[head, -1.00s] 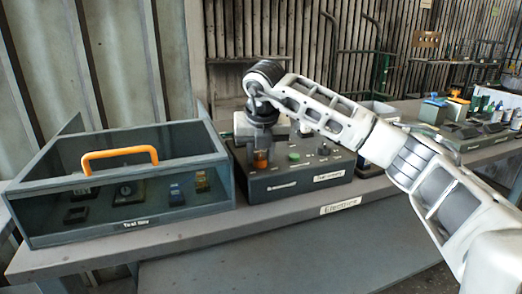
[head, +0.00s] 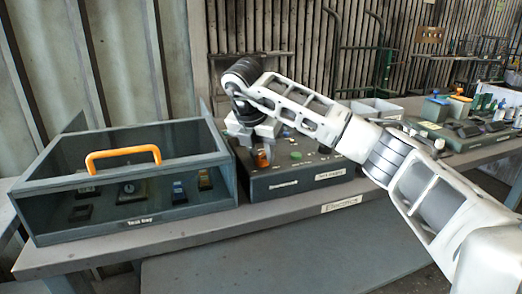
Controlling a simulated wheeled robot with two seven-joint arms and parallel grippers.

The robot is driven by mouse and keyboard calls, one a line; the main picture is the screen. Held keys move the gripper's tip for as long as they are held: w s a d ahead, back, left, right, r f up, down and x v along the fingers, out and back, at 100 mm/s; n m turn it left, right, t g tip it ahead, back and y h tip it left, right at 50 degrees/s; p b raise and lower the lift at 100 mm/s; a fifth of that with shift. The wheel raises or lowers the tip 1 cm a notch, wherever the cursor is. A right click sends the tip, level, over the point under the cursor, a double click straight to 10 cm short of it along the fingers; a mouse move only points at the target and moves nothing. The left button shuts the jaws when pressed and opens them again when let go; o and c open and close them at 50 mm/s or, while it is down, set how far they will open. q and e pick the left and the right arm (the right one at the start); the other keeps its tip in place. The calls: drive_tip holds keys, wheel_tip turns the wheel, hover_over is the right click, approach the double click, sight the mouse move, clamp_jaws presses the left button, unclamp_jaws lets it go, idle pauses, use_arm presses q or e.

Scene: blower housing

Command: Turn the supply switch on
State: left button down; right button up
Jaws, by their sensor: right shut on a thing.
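A dark control box (head: 300,180) stands on the bench, with a green button (head: 296,155) and small dark knobs on its top. An orange knob (head: 262,158) rises near the box's left end; which control is the supply switch cannot be read from labels. My right gripper (head: 256,156) points down at the orange knob and is shut on it, its fingers partly hiding it. My left gripper is out of view.
A clear-fronted test tray (head: 130,225) with an orange handle (head: 123,158) stands close at left, holding several small parts. My right arm crosses over the box's right part. More equipment (head: 465,132) lies farther right. The bench front edge (head: 290,215) is clear.

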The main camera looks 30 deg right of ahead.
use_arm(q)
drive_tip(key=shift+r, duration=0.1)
use_arm(e)
drive_tip(key=o, duration=1)
drive_tip(key=shift+c, duration=0.2)
drive_tip(key=shift+r, duration=0.1)
use_arm(q)
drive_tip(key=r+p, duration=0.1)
drive_tip(key=p, duration=0.2)
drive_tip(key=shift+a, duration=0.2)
use_arm(e)
drive_tip(key=v, duration=1.5)
drive_tip(key=shift+a+r, duration=0.15)
drive_tip(key=shift+r, duration=0.2)
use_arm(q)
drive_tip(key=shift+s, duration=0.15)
use_arm(e)
drive_tip(key=shift+s+f, duration=0.1)
drive_tip(key=shift+s, duration=0.1)
